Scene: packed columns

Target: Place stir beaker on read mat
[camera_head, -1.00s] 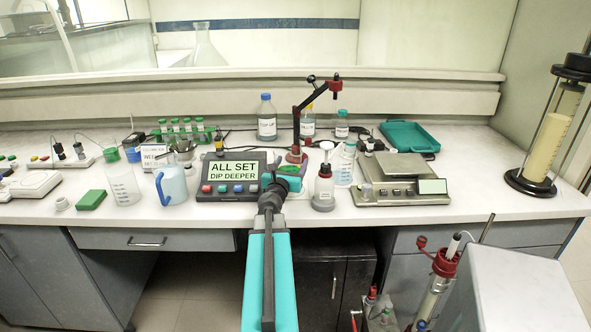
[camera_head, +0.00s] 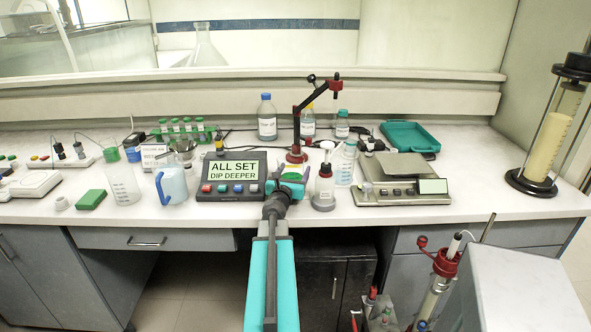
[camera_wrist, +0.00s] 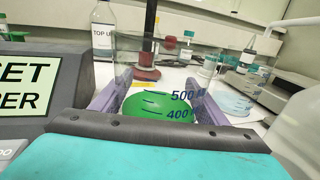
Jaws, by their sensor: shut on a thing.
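A clear beaker (camera_wrist: 185,97) with blue 400 and 500 marks is between the purple fingers of my gripper (camera_wrist: 161,88) in the wrist view. My gripper is shut on it. A green round surface (camera_wrist: 152,107) shows through the clear wall; I cannot tell whether it is the read mat or part of the beaker. In the head view my gripper (camera_head: 288,184) is over the front part of the bench, right of the display box, and the beaker is hard to make out there. I cannot tell whether the beaker touches the bench.
The display box (camera_head: 231,177) reading "ALL SET DIP DEEPER" is close on the left. A red-based stand (camera_head: 297,154) is behind. A dark-topped bottle (camera_head: 324,187) and a balance (camera_head: 402,190) stand to the right. A blue-handled jug (camera_head: 171,184) is further left.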

